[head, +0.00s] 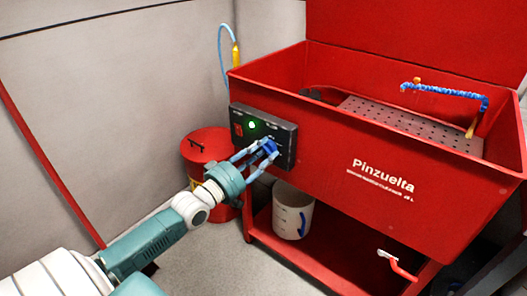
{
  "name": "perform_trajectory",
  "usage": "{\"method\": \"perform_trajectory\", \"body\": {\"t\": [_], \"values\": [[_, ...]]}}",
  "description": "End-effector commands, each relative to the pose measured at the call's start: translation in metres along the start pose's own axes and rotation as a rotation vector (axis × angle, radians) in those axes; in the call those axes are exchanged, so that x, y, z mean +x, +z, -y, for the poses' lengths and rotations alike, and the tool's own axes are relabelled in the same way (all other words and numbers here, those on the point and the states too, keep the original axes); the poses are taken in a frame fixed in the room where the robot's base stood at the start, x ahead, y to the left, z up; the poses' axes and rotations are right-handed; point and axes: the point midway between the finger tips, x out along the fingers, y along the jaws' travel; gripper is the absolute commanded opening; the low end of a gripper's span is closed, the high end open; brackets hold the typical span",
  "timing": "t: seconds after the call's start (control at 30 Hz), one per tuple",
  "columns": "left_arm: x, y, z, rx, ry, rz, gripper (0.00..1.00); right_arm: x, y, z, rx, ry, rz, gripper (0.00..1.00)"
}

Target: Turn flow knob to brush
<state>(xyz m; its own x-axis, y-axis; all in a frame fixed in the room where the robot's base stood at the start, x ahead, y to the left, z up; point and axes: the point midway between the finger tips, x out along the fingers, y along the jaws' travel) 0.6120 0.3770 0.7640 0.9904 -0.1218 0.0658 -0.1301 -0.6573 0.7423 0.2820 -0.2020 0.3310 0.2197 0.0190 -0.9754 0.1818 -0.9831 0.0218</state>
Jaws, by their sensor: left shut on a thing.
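A dark control panel (250,121) is mounted on the left end of the red wash basin's front. It carries a lit green lamp and a red switch. My left gripper (268,149) reaches the right part of this panel, its blue fingers shut on a blue knob, the flow knob. The fingers cover most of the knob, so its pointer and setting cannot be read. A blue segmented hose with an orange-brown tip (470,130) hangs inside the basin at the right. My right gripper does not show.
The red basin (345,205) stands on a frame with a lower shelf. A white bucket (292,212) with a blue handle sits on that shelf. A red lidded bin (207,147) stands left of the basin. A red-handled valve (398,264) sticks out at the lower front.

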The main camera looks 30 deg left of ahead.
Motion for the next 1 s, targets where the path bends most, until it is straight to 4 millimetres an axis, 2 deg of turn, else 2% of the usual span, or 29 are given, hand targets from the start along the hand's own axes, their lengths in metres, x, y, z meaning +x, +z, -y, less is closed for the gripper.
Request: {"method": "perform_trajectory", "body": {"t": [0.03, 0.37, 0.4, 0.47, 0.8, 1.0], "values": [[0.001, -0.008, 0.000, 0.013, 0.002, -0.013, 0.07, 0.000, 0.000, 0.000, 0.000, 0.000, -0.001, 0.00], [0.001, -0.008, -0.001, 0.014, 0.004, -0.014, 0.07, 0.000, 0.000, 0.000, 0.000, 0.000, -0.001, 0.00], [0.001, -0.008, -0.001, 0.014, 0.004, -0.014, 0.41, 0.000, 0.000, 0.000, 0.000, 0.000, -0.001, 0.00], [0.001, -0.008, -0.001, 0.013, 0.003, -0.013, 0.52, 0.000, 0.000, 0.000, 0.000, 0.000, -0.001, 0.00], [-0.002, -0.004, 0.000, 0.007, 0.002, -0.006, 0.52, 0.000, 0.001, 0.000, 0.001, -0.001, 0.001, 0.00], [-0.024, -0.002, 0.001, 0.007, 0.000, -0.004, 0.52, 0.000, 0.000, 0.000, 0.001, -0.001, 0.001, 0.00]]}}
